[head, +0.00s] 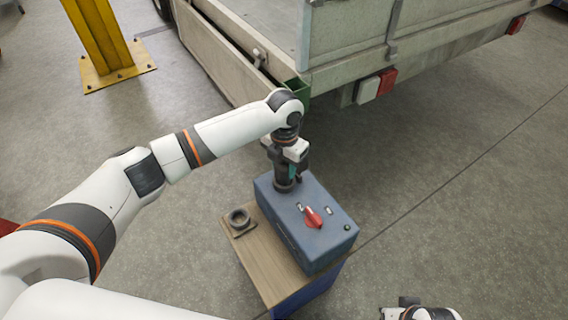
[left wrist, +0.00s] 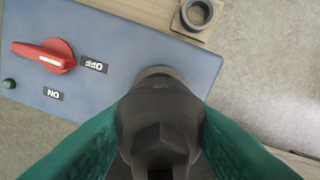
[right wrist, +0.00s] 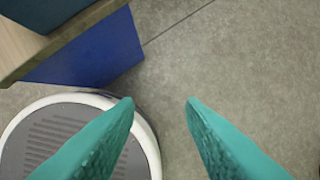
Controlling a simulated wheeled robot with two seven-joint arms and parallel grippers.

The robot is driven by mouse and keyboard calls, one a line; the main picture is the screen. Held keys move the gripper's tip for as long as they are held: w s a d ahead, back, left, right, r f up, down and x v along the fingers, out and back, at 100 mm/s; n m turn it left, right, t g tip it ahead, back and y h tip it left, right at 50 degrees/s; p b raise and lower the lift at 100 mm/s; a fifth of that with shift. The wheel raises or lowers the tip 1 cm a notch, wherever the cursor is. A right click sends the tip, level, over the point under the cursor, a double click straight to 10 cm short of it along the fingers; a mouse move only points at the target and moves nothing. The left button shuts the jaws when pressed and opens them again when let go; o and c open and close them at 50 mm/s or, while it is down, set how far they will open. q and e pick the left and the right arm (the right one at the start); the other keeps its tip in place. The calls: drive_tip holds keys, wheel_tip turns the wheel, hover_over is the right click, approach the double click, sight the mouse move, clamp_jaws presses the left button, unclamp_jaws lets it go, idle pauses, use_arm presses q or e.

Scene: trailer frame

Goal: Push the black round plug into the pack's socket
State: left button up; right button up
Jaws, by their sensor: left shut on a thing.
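The pack is a blue-grey box (head: 325,245) on a wooden-topped stand, with a red switch (head: 313,217) on its top. The left wrist view shows the pack (left wrist: 100,40) at the upper left. My left gripper (head: 291,172) is over the pack's far left end, shut on the black round plug (left wrist: 160,125). The plug's lower end (head: 284,185) is at the pack's top. A grey-brown round rim (left wrist: 155,71), apparently the socket, shows just behind the plug; the plug hides most of it. I cannot tell how deep the plug sits. My right gripper (right wrist: 160,104) is open and empty above the floor.
A dark ring on a square plate (head: 238,220) lies on the wooden top (head: 262,262) beside the pack. The trailer (head: 270,60) stands behind, with a green part at its corner. A yellow post (head: 100,40) is at the upper left. Floor to the right is clear.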

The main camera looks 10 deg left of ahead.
use_arm(q)
drive_tip(key=shift+f, duration=0.55)
use_arm(e)
drive_tip(key=shift+r, duration=0.55)
use_arm(q)
drive_tip(key=shift+f, duration=0.1)
use_arm(e)
drive_tip(key=shift+s, duration=0.15)
use_arm(q)
drive_tip(key=o, duration=1.2)
drive_tip(key=shift+c, duration=0.2)
use_arm(e)
drive_tip(key=shift+r, duration=0.1)
